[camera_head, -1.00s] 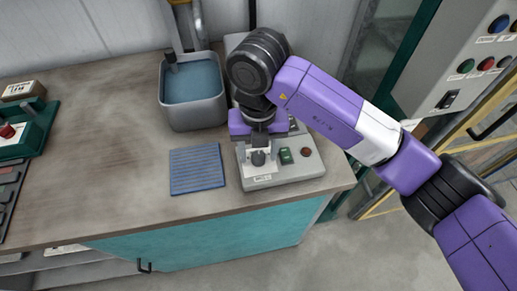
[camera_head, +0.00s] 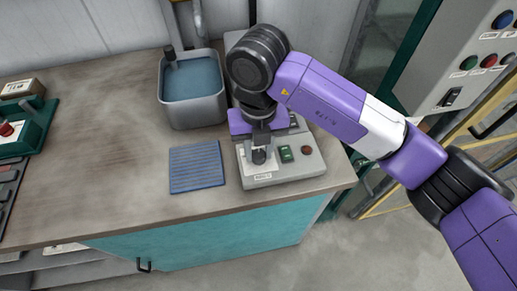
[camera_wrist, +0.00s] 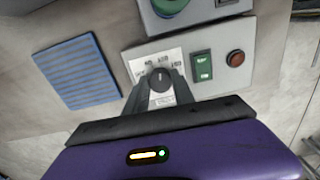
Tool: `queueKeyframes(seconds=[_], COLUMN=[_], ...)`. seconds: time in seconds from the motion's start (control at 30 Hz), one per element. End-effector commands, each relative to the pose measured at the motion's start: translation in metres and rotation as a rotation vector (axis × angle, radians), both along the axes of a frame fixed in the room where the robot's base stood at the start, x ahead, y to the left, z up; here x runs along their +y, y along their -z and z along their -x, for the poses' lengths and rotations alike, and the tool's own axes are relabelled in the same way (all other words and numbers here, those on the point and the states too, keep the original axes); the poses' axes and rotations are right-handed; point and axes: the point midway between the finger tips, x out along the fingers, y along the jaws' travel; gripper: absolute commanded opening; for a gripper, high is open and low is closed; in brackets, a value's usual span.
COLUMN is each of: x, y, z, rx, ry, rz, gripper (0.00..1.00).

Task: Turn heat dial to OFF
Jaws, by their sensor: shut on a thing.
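The heat dial (camera_wrist: 160,80) is a dark round knob on a white label plate with several printed marks around it. It sits on the front left of a grey control box (camera_head: 290,173). In the wrist view the dial's light pointer line seems to point up, near the middle marks; the lettering is too small to read surely. My gripper (camera_wrist: 160,88) is shut on the dial, one finger on each side. In the head view the dial (camera_head: 259,157) shows just below my gripper (camera_head: 260,146).
A green rocker switch (camera_wrist: 202,66) and a red round button (camera_wrist: 236,58) sit right of the dial. A blue ribbed mat (camera_head: 196,167) lies to the left. A grey water basin (camera_head: 192,106) stands behind the mat.

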Motion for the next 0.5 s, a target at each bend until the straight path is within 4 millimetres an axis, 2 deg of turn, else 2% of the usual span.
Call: queueKeyframes(seconds=[0.5], x=[-0.0003], y=[0.0029], z=[-0.0017], rx=[-0.005], ry=[-0.445], rz=[0.003], gripper=[0.00])
